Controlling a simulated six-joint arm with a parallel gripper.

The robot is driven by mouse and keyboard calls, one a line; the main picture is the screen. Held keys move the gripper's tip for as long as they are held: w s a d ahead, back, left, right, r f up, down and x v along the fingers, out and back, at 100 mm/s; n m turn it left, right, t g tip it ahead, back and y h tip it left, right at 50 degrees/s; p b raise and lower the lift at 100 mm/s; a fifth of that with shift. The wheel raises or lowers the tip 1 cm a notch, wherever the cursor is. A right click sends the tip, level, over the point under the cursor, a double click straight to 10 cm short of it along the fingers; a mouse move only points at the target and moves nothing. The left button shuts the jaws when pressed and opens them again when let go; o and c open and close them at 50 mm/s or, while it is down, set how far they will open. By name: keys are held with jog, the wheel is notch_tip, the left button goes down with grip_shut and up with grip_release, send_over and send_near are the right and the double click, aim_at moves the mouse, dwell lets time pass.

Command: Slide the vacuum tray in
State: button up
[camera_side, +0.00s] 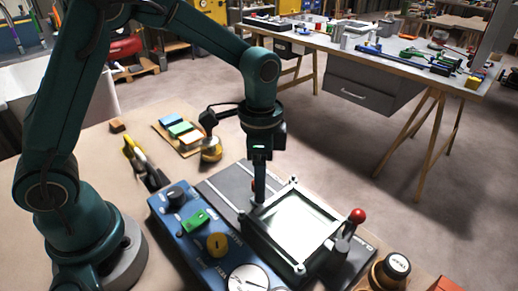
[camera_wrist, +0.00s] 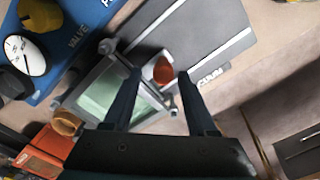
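The vacuum tray is a metal-framed rectangle with a pale glassy top (camera_side: 300,222); in the wrist view its greenish pane (camera_wrist: 108,90) shows left of and behind my fingers. A red knob (camera_wrist: 163,70) stands at the tray's edge; in the side view my fingers mostly hide it. My gripper (camera_side: 259,196) points down at the tray's far-left corner. In the wrist view my gripper (camera_wrist: 158,73) is open, with the knob between its fingertips and gaps on both sides. A grey plate with white lines (camera_wrist: 205,25) lies beside the tray. How the tray sits on it I cannot tell.
A blue panel (camera_side: 172,222) with knobs and a gauge (camera_side: 248,279) lies left of the tray. A red-topped lever (camera_side: 357,215) stands at the tray's right. A dark-topped jar (camera_side: 391,270) is at front right.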

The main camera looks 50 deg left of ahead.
jog(key=shift+a, duration=0.1)
dwell(0.3)
jog(key=shift+r, duration=2.55)
